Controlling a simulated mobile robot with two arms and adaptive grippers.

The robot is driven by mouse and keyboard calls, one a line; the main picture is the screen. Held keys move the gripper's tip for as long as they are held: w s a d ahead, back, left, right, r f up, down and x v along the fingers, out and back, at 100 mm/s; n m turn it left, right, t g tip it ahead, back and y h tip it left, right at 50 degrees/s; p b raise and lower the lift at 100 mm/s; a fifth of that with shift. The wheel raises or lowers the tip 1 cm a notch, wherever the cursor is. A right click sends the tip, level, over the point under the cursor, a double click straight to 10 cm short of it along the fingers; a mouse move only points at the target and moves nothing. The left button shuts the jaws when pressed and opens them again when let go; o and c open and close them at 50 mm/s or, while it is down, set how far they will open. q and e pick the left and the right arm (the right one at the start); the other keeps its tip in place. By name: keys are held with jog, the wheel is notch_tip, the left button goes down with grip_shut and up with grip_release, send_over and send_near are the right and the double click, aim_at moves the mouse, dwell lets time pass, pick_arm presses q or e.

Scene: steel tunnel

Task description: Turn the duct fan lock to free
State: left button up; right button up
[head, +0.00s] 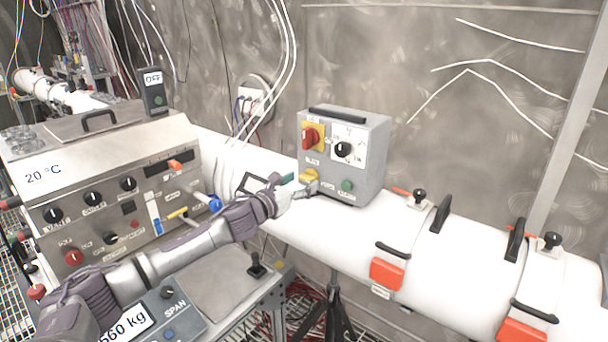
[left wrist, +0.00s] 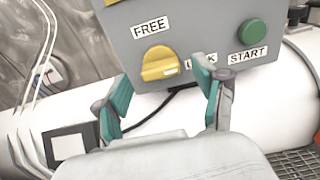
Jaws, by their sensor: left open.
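The duct fan lock is a yellow rotary knob (left wrist: 158,62) low on the front of a grey control box (head: 369,165). In the left wrist view its labels read FREE, upper left, and LOCK, right, the latter partly covered by a finger. The knob's raised bar lies nearly level, with a pale mark at its right end, towards LOCK. The knob also shows in the head view (head: 309,174). My left gripper (left wrist: 163,84) is open, its teal fingers apart in front of the knob, one on each side in the picture. Contact cannot be told. My right gripper is not in view.
The box stands on a white duct (head: 430,245). It also carries a red switch (head: 311,137), a black dial (head: 343,149) and a green START button (left wrist: 251,32). A steel console (head: 100,180) stands at left. Black handles and orange clamps sit along the duct at right.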

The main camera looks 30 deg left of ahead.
pick_arm(q)
jog(key=shift+w+d, duration=0.15)
jog(key=shift+w, duration=0.7)
jog(key=shift+c, duration=0.2)
jog(key=c, duration=1.1)
